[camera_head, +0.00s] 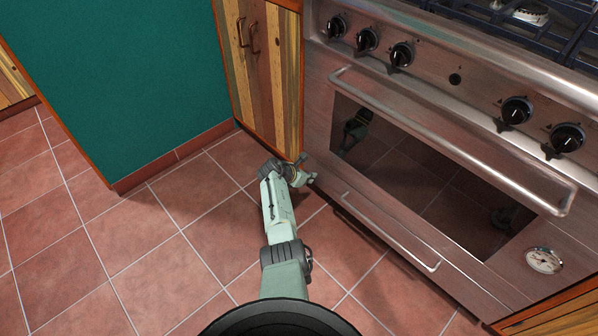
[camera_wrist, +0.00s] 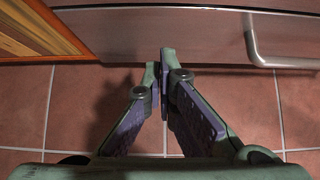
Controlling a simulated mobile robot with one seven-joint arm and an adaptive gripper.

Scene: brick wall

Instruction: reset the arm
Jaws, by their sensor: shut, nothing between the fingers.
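My arm reaches forward from the bottom of the head view over the tiled floor, toward the base of the stove. My gripper (camera_wrist: 158,70) is shut and empty in the wrist view, with its fingertips together in front of the stove's lower front. In the head view the end of my arm, with the gripper (camera_head: 306,172), is close to the stove's left edge and the wooden cabinet. I cannot tell from these views whether it touches either one.
The steel stove (camera_head: 320,110) with an oven handle (camera_head: 450,140) and a drawer handle (camera_head: 390,232) stands on the right. A striped wooden cabinet (camera_head: 272,75) adjoins it, beside a green wall panel (camera_head: 130,80). The tiled floor (camera_head: 150,260) at left is clear.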

